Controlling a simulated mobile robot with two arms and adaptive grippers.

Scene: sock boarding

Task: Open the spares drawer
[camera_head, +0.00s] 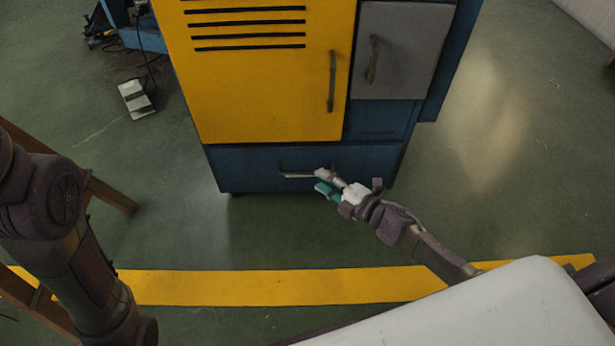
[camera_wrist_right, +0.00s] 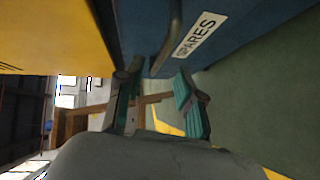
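The spares drawer (camera_head: 240,168) is the wide blue front at the bottom of the cabinet, and it looks closed. Its bar handle (camera_head: 298,175) shows at the middle of the front. In the right wrist view the white SPARES label (camera_wrist_right: 200,36) is beside the handle (camera_wrist_right: 168,40). My right gripper (camera_head: 326,182) is at the right end of the handle. In the wrist view its teal-padded fingers (camera_wrist_right: 156,84) are apart, with the handle's near end seen between the tips. I cannot tell whether they touch it. My left gripper is out of view; only its arm shows.
Above the drawer are a yellow door (camera_head: 255,90) with a vertical handle and a grey door (camera_head: 405,55). A yellow floor stripe (camera_head: 260,287) crosses in front. Wooden legs (camera_head: 108,195) stand at the left. The green floor before the drawer is clear.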

